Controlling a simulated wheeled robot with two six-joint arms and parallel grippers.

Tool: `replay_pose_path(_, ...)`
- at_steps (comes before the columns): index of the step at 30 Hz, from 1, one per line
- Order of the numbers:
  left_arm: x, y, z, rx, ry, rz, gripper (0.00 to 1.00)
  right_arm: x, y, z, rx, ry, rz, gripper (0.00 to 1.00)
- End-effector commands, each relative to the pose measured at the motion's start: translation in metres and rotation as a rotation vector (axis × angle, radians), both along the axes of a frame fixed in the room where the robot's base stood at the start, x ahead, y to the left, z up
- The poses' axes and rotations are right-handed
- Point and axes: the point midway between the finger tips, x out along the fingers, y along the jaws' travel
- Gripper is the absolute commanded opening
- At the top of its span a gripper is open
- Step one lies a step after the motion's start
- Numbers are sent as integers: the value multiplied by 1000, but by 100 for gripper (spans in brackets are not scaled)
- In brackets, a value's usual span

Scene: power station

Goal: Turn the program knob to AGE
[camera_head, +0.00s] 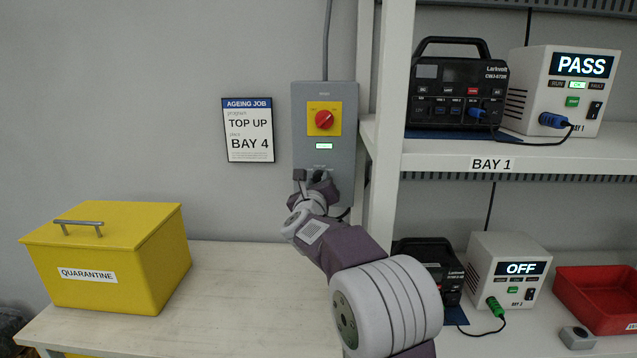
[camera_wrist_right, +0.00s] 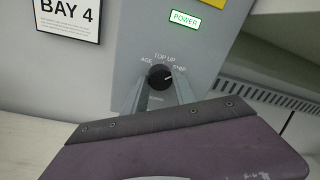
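The program knob (camera_wrist_right: 160,77) is a round black dial low on the grey wall box (camera_head: 345,100). In the right wrist view AGE is printed at its upper left, TOP UP above it and SHIP at its upper right. Its small white mark points right, toward the SHIP side. My right gripper (camera_wrist_right: 159,84) has one finger on each side of the knob, apart, with a small gap seeming to show; contact is unclear. In the head view the right gripper (camera_head: 314,178) is at the box's lower part and partly hides the knob. My left gripper is not in view.
A red rotary switch (camera_head: 324,119) on a yellow plate and a lit POWER lamp (camera_wrist_right: 185,19) sit above the knob. A notice reading TOP UP, BAY 4 (camera_head: 249,130) hangs to the left. The shelf post (camera_head: 382,150) stands close right. A yellow QUARANTINE box (camera_head: 110,265) is on the bench.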

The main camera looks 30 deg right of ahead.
Motion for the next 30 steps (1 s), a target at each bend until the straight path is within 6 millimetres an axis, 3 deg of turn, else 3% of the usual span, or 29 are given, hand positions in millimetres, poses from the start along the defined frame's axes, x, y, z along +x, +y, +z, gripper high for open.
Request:
replay_pose_path(1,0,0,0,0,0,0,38,0,0,0,0,0,0,8)
replay_pose_path(2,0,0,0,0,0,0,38,0,0,0,0,0,-1,0)
replay_pose_path(14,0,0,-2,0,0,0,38,0,0,-1,-63,39,-2,0)
replay_pose_path(30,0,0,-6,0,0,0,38,-1,-1,-1,-461,284,-2,0)
